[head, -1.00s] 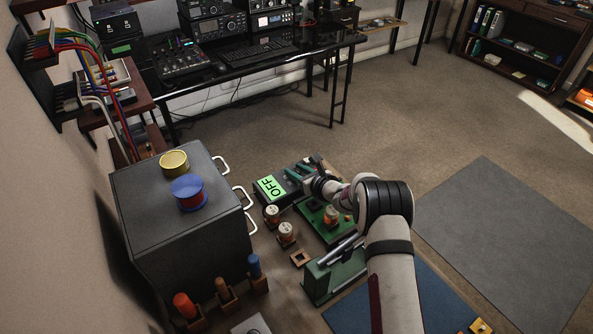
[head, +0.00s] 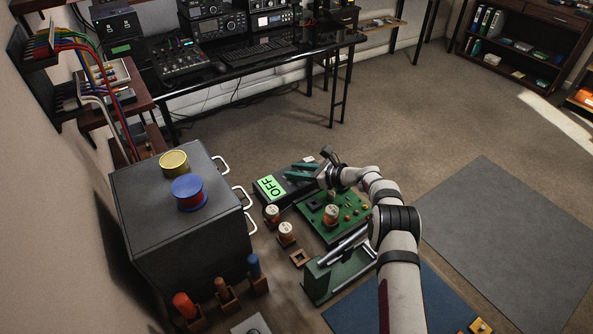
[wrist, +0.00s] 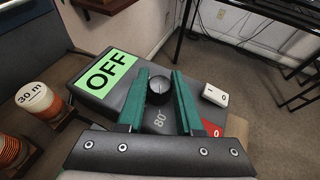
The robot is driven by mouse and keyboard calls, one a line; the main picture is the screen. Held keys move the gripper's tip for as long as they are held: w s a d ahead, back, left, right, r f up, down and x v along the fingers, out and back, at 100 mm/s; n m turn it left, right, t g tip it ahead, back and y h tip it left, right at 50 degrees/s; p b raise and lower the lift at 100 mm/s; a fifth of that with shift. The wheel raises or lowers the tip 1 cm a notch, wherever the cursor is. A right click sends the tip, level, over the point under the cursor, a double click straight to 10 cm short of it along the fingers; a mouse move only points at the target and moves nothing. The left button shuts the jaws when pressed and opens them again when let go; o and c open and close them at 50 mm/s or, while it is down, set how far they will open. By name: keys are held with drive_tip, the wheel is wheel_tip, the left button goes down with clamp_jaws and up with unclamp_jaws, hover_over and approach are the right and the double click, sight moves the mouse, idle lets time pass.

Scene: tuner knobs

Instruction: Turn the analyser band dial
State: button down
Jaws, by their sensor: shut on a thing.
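The analyser is a dark box with a bright green display (head: 271,187) reading OFF, which also shows in the wrist view (wrist: 107,75). Its band dial (wrist: 159,91) is a round black knob on the top face, with a pale pointer mark and "80" printed on the near side. My gripper (wrist: 159,73) has two green fingers, one on each side of the knob, and is shut on it. In the head view my gripper (head: 292,172) is over the analyser's far right part, and the dial is hidden there.
A white rocker switch (wrist: 215,95) stands right of the dial. A green circuit board (head: 325,232) lies in front of the analyser, with labelled coils (head: 286,232) left of it. A grey cabinet (head: 180,240) stands at left. Open floor lies to the right.

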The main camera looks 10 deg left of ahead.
drive_tip(key=c, duration=0.6)
unclamp_jaws()
drive_tip(key=v, duration=1.6)
drive_tip(key=shift+f, duration=0.1)
